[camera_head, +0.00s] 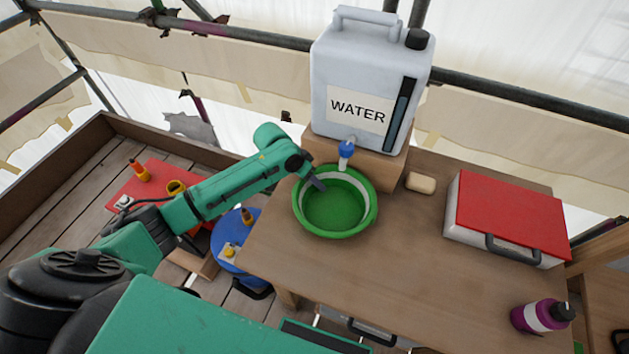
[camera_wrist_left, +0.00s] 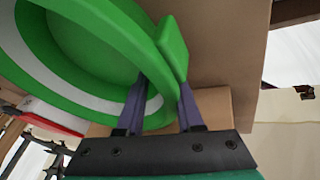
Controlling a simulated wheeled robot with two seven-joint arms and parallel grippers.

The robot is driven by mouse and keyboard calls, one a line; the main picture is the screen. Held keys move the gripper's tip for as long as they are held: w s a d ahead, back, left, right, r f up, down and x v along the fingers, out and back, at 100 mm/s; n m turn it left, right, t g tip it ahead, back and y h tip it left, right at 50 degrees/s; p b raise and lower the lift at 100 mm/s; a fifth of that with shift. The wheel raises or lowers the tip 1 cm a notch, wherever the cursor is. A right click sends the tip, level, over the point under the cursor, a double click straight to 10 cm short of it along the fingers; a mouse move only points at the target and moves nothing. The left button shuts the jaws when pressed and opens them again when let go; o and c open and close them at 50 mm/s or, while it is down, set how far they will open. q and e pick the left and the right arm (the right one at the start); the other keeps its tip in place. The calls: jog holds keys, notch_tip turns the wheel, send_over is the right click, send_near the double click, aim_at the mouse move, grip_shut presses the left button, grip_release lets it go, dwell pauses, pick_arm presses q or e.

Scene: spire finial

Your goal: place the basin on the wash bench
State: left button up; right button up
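The green basin (camera_head: 335,222), with a white band inside, is at the left rear of the wooden wash bench (camera_head: 400,268), under the blue tap (camera_head: 346,152). It looks level; I cannot tell whether its base touches the bench. My left gripper (camera_head: 314,181) is at the basin's rear-left rim. In the left wrist view the two fingers (camera_wrist_left: 162,92) stand apart on either side of the basin's rim (camera_wrist_left: 157,112), just beside a green lug. One finger reaches inside the basin. My right gripper is not in view.
The white water container (camera_head: 360,85) stands on a wooden block behind the basin. Soap (camera_head: 420,183), a red-lidded case (camera_head: 508,218) and a purple bottle (camera_head: 541,316) are to the right. A blue stool (camera_head: 235,240) and red box are left of the bench. The bench's front middle is clear.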

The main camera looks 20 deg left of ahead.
pick_arm(q)
jog(key=shift+r, duration=0.1)
jog(key=v, duration=1.2)
jog(key=shift+b, duration=0.4)
jog(key=shift+r, duration=0.1)
